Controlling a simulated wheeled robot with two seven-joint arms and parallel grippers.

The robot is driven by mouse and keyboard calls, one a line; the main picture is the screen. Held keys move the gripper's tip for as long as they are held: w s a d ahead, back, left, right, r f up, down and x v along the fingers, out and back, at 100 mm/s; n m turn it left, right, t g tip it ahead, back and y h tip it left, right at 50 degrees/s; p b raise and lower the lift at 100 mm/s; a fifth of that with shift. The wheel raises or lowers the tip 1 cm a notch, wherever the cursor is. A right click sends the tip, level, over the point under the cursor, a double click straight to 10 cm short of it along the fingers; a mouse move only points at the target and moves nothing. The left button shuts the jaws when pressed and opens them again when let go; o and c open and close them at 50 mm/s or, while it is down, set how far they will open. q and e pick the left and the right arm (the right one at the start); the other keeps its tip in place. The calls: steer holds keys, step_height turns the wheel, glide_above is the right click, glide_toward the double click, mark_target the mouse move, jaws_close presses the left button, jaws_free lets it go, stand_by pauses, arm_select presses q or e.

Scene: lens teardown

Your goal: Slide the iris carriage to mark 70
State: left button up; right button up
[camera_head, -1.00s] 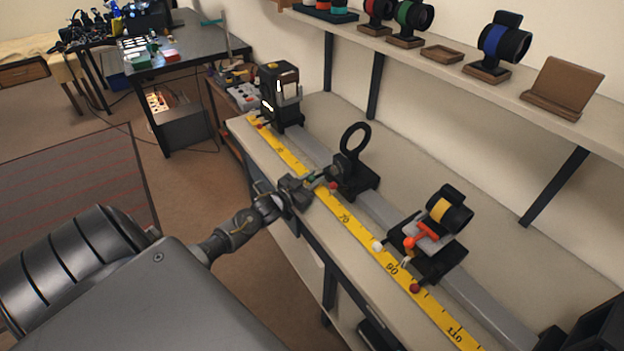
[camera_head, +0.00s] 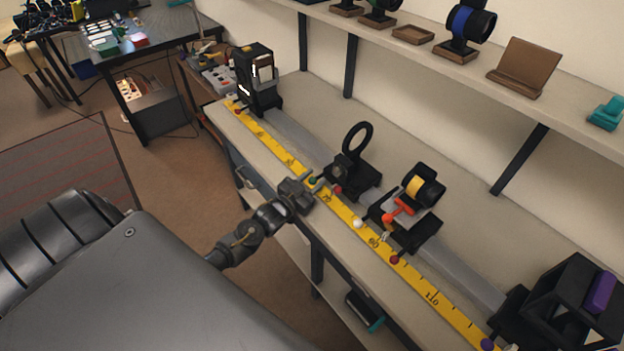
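The black carriage with an upright open ring, which I take for the iris carriage (camera_head: 362,178), sits on the grey rail. Its red ball pointer (camera_head: 337,189) is at the edge of the yellow scale (camera_head: 422,283), about level with the 70 mark (camera_head: 327,197). My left gripper (camera_head: 317,184) reaches in from the front of the bench, its fingers at the carriage's front side around a small greenish part. They look closed on it, though the contact is small and partly hidden. My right gripper is not in view.
Another carriage with a yellow ring and orange lever (camera_head: 408,215) stands close by on the right, a short gap away. A black lamp-like unit (camera_head: 258,80) is at the rail's far left end, a black box frame (camera_head: 570,308) at the right. A shelf (camera_head: 410,58) hangs above.

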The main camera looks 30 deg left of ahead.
arm_select(q)
steer(key=shift+o, duration=0.5)
steer(key=shift+s+f, duration=0.1)
steer(key=shift+s, duration=0.2)
steer(key=s+a+b, duration=0.1)
steer(key=s+b, duration=0.1)
steer(key=s, duration=0.8)
steer(key=shift+s, duration=0.1)
